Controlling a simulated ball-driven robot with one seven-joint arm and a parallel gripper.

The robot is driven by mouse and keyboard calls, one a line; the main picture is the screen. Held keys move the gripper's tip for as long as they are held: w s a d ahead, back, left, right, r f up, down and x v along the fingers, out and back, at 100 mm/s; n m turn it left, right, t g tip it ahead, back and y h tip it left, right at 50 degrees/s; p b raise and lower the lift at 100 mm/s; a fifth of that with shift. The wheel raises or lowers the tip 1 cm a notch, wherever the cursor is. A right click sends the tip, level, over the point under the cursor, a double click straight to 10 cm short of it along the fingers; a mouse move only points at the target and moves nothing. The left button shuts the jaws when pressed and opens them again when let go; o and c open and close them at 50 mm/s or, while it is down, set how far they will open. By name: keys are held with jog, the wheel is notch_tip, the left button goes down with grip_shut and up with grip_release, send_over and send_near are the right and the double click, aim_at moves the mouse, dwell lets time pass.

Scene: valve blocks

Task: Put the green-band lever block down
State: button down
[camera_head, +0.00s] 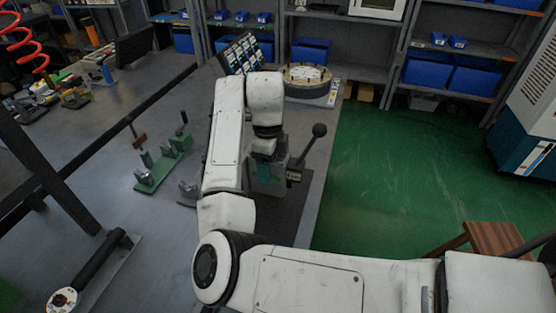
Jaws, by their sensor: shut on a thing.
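The green-band lever block (265,178) is a grey block with a green patch on its front. A lever with a black ball knob (319,130) slants up and right from its side. My gripper (266,152) points down over the top of the block and is shut on it. My wrist and forearm hide part of the block's left and upper side. The block is over or on a dark mat (303,212) on the grey bench; I cannot tell whether its base touches.
A green-based clamp fixture (163,165) stands on the bench to the left. A black-handled tool (88,270) lies at the lower left. A round fixture (308,82) is behind. Green floor (400,170) lies right of the bench, with a wooden stool (492,240).

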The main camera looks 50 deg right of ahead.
jog(key=shift+w+f, duration=0.3)
jog(key=shift+w, duration=0.1)
jog(key=shift+w+f+p, duration=0.1)
jog(key=shift+f+p, duration=0.2)
jog(key=shift+f, duration=1.3)
jog(key=shift+f, duration=0.1)
jog(key=shift+c, duration=0.6)
grip_release()
jog(key=shift+f, duration=0.15)
notch_tip(320, 180, up, 12)
jog(key=shift+r, duration=0.15)
